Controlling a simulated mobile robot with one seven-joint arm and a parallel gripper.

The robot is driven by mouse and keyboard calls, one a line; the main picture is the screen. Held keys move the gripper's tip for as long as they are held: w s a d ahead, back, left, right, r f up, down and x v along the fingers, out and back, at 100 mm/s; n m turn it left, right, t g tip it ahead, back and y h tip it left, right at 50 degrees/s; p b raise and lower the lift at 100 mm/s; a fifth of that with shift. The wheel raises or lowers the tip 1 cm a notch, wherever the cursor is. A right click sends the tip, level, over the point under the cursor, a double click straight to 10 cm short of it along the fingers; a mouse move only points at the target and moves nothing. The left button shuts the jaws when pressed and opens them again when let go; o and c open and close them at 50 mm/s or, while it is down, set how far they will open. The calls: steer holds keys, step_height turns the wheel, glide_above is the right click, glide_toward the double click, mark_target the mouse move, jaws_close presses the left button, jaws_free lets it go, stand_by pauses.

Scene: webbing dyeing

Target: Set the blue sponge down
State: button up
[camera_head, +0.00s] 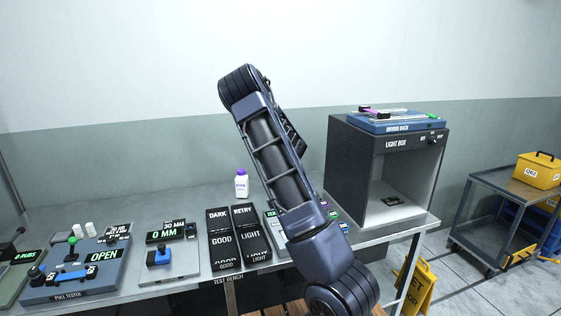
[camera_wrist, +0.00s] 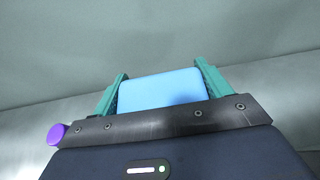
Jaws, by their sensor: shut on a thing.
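The blue sponge (camera_wrist: 162,90) is between the two teal fingers of my gripper (camera_wrist: 162,72) in the wrist view. The fingers press on its left and right sides. The lower part of the sponge is hidden behind the dark gripper body. In the head view my own arm blocks the sight of the gripper and the sponge. The grey bench (camera_head: 190,203) runs under the arm. I cannot tell whether the sponge touches the bench or is above it.
A white bottle with a purple cap (camera_head: 241,184) stands at the back of the bench; a purple cap (camera_wrist: 57,134) shows beside my gripper. A pull tester (camera_head: 75,285) and black label trays (camera_head: 222,240) stand left. The light box (camera_head: 345,160) stands right. Bare bench lies left of the bottle.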

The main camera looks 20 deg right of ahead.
steer(key=shift+r, duration=0.45)
steer(key=w+a+f+n+y, duration=0.2)
steer(key=w+a+n+y, duration=0.15)
steer(key=a, duration=0.85)
step_height(320, 180, up, 2)
steer(key=n+g+y, duration=0.8)
steer(key=n+y, duration=0.1)
steer(key=n, duration=0.1)
glide_above(195, 202)
step_height(195, 202, down, 20)
steer(key=shift+r, duration=0.15)
steer(key=o, duration=1)
